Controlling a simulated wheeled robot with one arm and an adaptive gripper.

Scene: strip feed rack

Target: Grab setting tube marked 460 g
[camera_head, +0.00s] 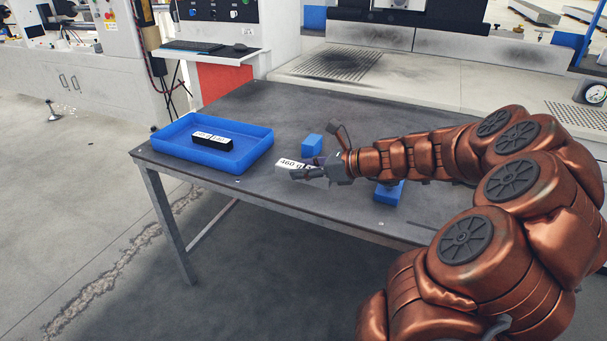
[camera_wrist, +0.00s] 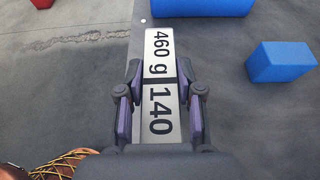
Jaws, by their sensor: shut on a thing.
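The setting tube is a light grey bar marked "460 g" (camera_head: 290,164) near the front edge of the dark table. In the wrist view the tube (camera_wrist: 161,60) shows "460 g" on its far part and "140" on its near part, with a dark line between them. My gripper (camera_head: 312,169) is shut on it, and in the wrist view its fingers (camera_wrist: 161,98) lie along both sides of the bar. I cannot tell whether the tube touches the table.
A blue tray (camera_head: 250,157) on the table's left holds a black bar with white labels (camera_head: 213,140). A small blue block (camera_head: 312,145) stands just behind my gripper; another blue block (camera_head: 388,193) is under my arm. The table (camera_head: 290,105) is clear toward the back.

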